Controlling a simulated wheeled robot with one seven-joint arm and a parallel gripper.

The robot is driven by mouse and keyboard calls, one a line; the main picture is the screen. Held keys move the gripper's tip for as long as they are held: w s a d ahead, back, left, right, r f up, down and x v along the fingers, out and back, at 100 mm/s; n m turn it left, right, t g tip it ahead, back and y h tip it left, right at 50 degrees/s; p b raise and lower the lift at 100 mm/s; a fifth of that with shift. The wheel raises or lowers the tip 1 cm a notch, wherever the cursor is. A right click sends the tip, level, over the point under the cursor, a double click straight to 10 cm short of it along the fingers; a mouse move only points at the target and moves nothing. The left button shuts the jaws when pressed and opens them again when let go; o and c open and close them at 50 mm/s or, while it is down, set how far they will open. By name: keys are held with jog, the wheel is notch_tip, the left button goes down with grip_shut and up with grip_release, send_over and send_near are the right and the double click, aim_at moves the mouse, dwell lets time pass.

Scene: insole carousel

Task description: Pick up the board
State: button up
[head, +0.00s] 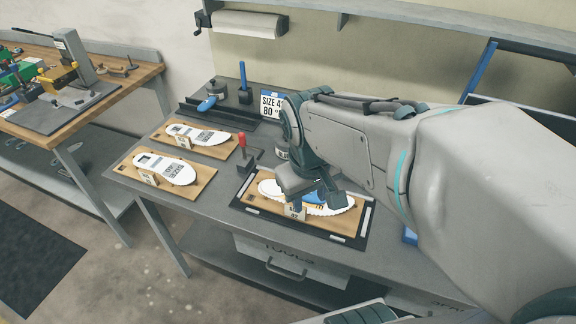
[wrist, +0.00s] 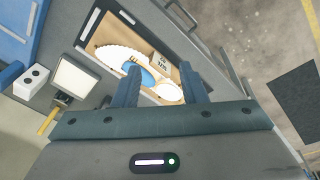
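A wooden board (head: 352,237) carrying a white insole with a blue patch (head: 314,198) lies in a black frame on the grey table. A small upright block with a printed label (head: 295,213) stands at its near edge. My gripper (head: 312,198) is over this board and hides part of it. In the wrist view my gripper (wrist: 157,80) has its two fingers apart, with the labelled block (wrist: 160,62) showing between and beyond them. I cannot tell how high the fingertips are above the board. Two more boards (head: 203,184) (head: 228,154) with white insoles lie at the table's left.
A red-handled tool (head: 243,148) stands beside the left boards. A size and temperature sign (head: 271,104) and a blue-handled holder (head: 243,82) stand at the back. A wooden workbench (head: 137,75) is to the left. A paper roll (head: 247,24) hangs on the wall.

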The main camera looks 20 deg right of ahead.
jog(key=w+a+f+n+g+h+p, duration=0.1)
jog(key=w+a+f+n+g, duration=0.2)
jog(key=w, duration=0.4)
jog(key=w+a+f+n+g+h+p, duration=0.1)
jog(key=w+f+n+h, duration=0.1)
jog(key=w+n, duration=0.35)
jog(key=x, duration=0.8)
jog(key=shift+w+a+f, duration=0.1)
jog(key=shift+w+f, duration=0.05)
jog(key=shift+w, duration=0.05)
jog(key=shift+w+p+x, duration=0.1)
jog(key=shift+p+x, duration=0.3)
jog(key=shift+x, duration=0.9)
jog(key=shift+w+p+x, duration=0.15)
jog(key=shift+p+x, duration=0.2)
jog(key=shift+x, duration=0.95)
grip_shut()
